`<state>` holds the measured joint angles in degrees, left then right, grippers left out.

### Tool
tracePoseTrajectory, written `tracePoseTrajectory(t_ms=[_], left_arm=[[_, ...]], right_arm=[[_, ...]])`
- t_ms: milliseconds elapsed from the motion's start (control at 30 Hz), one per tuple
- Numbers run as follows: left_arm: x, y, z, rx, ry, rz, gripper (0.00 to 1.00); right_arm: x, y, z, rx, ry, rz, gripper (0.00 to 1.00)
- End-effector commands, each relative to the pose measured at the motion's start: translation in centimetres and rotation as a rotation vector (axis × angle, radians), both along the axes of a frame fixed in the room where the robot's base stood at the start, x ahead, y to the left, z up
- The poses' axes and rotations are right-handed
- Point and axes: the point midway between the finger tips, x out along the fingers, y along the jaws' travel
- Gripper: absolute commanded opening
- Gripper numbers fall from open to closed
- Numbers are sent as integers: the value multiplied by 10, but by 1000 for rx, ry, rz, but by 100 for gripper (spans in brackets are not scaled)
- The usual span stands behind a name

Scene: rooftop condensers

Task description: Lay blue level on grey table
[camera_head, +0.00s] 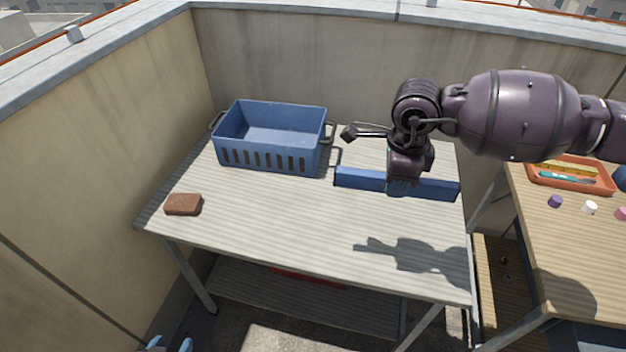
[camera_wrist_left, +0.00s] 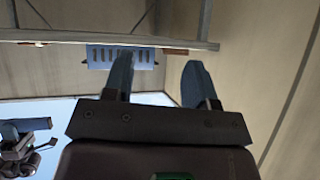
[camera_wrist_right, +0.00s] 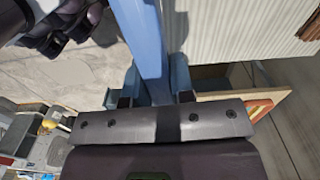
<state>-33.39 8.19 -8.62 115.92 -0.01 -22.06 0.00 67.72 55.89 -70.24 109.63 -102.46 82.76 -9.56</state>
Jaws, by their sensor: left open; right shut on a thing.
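The blue level (camera_head: 360,179) is a long bar lying crosswise over the right part of the grey table (camera_head: 260,220). My right gripper (camera_head: 403,186) is shut on it near its middle, from above. I cannot tell whether the level touches the tabletop. In the right wrist view the level (camera_wrist_right: 143,40) runs up and away between the fingers (camera_wrist_right: 155,85). My left gripper (camera_wrist_left: 158,80) is open and empty in the left wrist view, low in front of the table. Its blue fingertips (camera_head: 170,344) show at the bottom edge of the head view.
A blue crate (camera_head: 270,158) stands at the table's back, left of the level. A brown brick (camera_head: 183,204) lies near the left front edge. A wooden table (camera_head: 570,235) with an orange tray (camera_head: 572,182) and small items is at right. The middle and front of the grey table are clear.

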Motion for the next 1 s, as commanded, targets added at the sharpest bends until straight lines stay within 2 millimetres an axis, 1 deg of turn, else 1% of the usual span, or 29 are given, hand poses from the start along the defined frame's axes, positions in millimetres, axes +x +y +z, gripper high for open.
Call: tracePoseTrajectory(t_ms=[100, 367, 700, 1000], left_arm=[[-1, 0, -3, 0, 2, -1, 52], [-2, 0, -8, 2, 6, -3, 52], [-2, 0, -17, 3, 17, -6, 52], [1, -2, -21, 3, 20, -10, 52]], right_arm=[[5, 4, -4, 2, 3, -212, 0], [16, 8, -8, 2, 4, -693, 0], [29, 9, -16, -1, 3, -1332, 0], [39, 7, -24, -2, 3, -1899, 0]])
